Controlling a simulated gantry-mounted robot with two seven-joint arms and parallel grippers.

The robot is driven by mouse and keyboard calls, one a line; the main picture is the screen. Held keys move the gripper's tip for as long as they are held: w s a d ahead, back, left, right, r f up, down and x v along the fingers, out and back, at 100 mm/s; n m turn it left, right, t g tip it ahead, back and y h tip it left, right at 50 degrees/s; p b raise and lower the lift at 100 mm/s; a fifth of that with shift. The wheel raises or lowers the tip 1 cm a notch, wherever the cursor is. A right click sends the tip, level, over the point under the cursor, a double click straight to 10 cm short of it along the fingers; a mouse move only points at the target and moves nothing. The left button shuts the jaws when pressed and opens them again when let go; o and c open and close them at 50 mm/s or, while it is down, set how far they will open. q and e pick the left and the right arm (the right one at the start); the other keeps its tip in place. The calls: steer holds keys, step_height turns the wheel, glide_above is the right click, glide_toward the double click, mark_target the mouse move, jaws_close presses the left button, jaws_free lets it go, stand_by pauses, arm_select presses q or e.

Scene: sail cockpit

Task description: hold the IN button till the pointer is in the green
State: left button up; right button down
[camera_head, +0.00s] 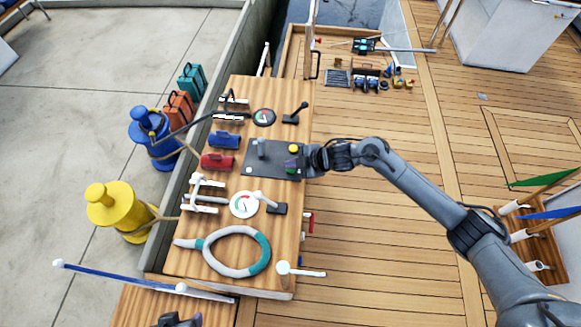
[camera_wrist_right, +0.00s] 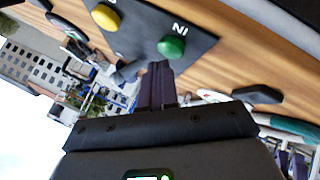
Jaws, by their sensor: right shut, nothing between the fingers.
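The green IN button (camera_wrist_right: 172,47) sits on the dark panel (camera_head: 262,172), with a yellow button (camera_head: 293,149) beside it. My right gripper (camera_head: 293,164) is over the panel's right side, shut and empty. In the right wrist view its purple fingertips (camera_wrist_right: 158,68) are at the green button's lower edge; I cannot tell whether they touch it. A black-rimmed gauge (camera_head: 263,117) is behind the panel and a white-rimmed gauge (camera_head: 243,205) in front. Their pointers are too small to read surely.
A small lever (camera_head: 261,147) stands on the panel. A black lever (camera_head: 296,113), a white winch handle (camera_head: 263,197), red (camera_head: 217,161) and blue (camera_head: 224,140) clutches and a coiled hose (camera_head: 237,271) share the wooden board. The deck right of it is largely clear.

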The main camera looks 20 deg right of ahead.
steer(key=shift+f, duration=0.4)
stand_by(0.4)
steer(key=shift+f, duration=0.15)
stand_by(0.6)
stand_by(0.7)
stand_by(0.8)
stand_by(0.6)
stand_by(2.1)
steer(key=shift+r+p, duration=0.95)
steer(key=shift+r, duration=0.05)
